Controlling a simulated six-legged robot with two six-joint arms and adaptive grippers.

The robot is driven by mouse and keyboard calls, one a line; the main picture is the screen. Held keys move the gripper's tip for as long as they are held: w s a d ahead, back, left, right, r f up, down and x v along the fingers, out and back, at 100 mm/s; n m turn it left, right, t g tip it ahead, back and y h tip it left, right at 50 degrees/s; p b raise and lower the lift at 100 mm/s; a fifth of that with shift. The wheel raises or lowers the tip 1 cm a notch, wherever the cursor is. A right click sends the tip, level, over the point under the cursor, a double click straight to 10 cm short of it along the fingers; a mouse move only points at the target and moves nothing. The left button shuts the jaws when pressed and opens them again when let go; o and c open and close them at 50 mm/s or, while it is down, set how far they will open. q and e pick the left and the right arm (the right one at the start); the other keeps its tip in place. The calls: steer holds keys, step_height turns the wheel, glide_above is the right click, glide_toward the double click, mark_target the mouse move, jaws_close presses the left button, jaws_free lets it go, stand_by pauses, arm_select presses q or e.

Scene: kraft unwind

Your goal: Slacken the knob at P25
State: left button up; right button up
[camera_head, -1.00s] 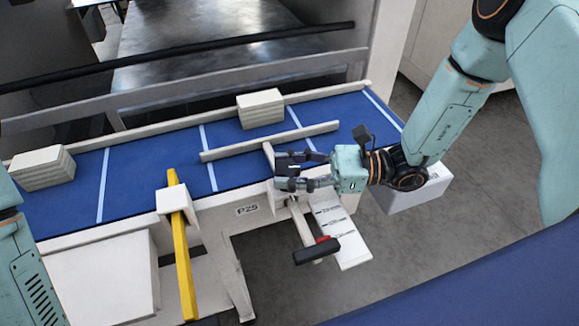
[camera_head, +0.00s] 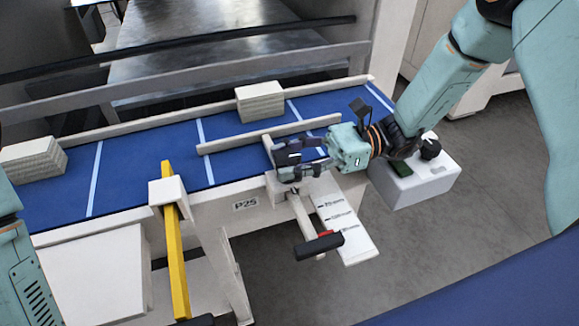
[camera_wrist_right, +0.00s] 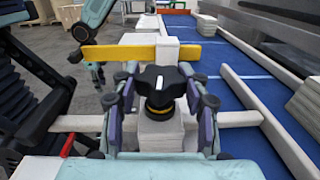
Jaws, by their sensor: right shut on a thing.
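The knob (camera_wrist_right: 160,84) is black and lobed, on a pale block (camera_wrist_right: 160,130) in the right wrist view. A yellow band shows under its top. My right gripper (camera_wrist_right: 160,100) has a finger on each side of it and is shut on it. In the head view my right gripper (camera_head: 301,161) is over the blue bed's front edge, above and right of the P25 label (camera_head: 245,204); its fingers largely hide the knob there. My left arm (camera_head: 25,265) shows at the left edge, with its gripper out of view.
A pale guide bar (camera_head: 265,137) lies along the blue bed (camera_head: 130,175). A yellow bar (camera_head: 175,255) stands at front left. A lever with a black grip (camera_head: 319,245) and a marked scale plate (camera_head: 345,225) jut out below the gripper.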

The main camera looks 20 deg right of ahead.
mark_target(289, 156)
steer(key=n+g+b, duration=0.1)
steer(key=g, duration=0.1)
steer(key=n+g+b, duration=0.1)
steer(key=g, duration=0.1)
steer(key=shift+w+f+n+b, duration=0.15)
steer(key=shift+n+b, duration=0.15)
steer(key=shift+b, duration=0.1)
steer(key=shift+n+g+h+b, duration=0.9)
steer(key=shift+n+g+b, duration=0.4)
steer(key=shift+g, duration=0.8)
steer(key=shift+n+g, duration=0.3)
steer(key=o, duration=1.2)
steer(key=shift+c, duration=0.2)
steer(key=shift+r, duration=0.2)
step_height(289, 156, up, 10)
steer(key=shift+f, duration=0.25)
steer(key=shift+r, duration=0.2)
